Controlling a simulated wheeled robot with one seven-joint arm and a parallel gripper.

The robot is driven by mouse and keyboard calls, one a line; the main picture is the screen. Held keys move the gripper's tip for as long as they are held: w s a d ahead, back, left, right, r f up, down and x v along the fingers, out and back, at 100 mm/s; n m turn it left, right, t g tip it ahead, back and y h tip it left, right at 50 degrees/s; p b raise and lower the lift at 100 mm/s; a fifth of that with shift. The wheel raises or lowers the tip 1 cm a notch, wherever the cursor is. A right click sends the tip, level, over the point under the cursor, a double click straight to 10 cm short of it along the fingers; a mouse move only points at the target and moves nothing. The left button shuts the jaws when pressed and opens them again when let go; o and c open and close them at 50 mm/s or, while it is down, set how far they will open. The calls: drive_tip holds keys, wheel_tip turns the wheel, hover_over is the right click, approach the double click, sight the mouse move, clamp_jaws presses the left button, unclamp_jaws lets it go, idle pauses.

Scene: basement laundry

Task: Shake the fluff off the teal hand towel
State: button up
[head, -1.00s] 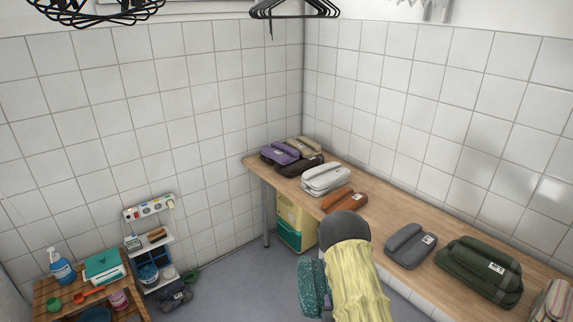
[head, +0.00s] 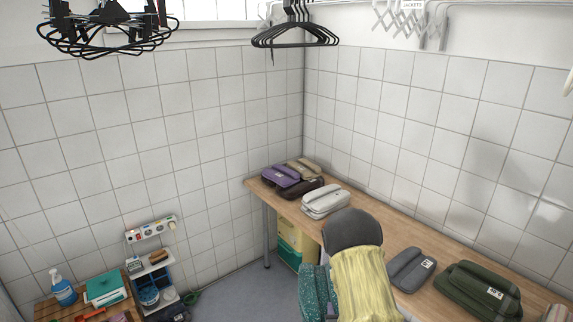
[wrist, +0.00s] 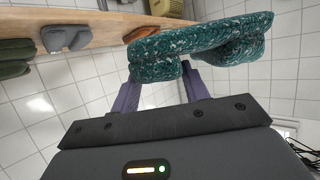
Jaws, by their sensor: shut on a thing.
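The teal hand towel (wrist: 200,45) is folded and speckled all over with white fluff. In the wrist view it lies across the ends of my gripper's two purple fingers. My gripper (wrist: 160,82) is shut on its near edge, and the towel hides the fingertips. The towel also shows in the head view (head: 314,290), hanging in the air left of a yellow cloth-like cover (head: 362,285). That cover and the dark grey rounded part above it hide the gripper there.
A wooden counter (head: 393,237) along the right wall carries folded bundles, including a white one (head: 325,202), a grey one (head: 411,270) and a dark green one (head: 478,290). Black hangers (head: 295,36) hang above. A low shelf stands at lower left. Open floor (head: 240,293) lies between.

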wheel_tip(320, 180, down, 6)
wheel_tip(320, 180, up, 7)
drive_tip(key=shift+w+f, duration=0.15)
wheel_tip(320, 180, down, 7)
wheel_tip(320, 180, up, 7)
wheel_tip(320, 180, down, 6)
drive_tip(key=shift+f, duration=0.1)
wheel_tip(320, 180, up, 6)
drive_tip(key=shift+w+f, duration=0.1)
drive_tip(key=shift+d, duration=0.1)
drive_tip(key=f, duration=0.6)
drive_tip(key=shift+s, duration=0.2)
drive_tip(key=shift+w, duration=0.1)
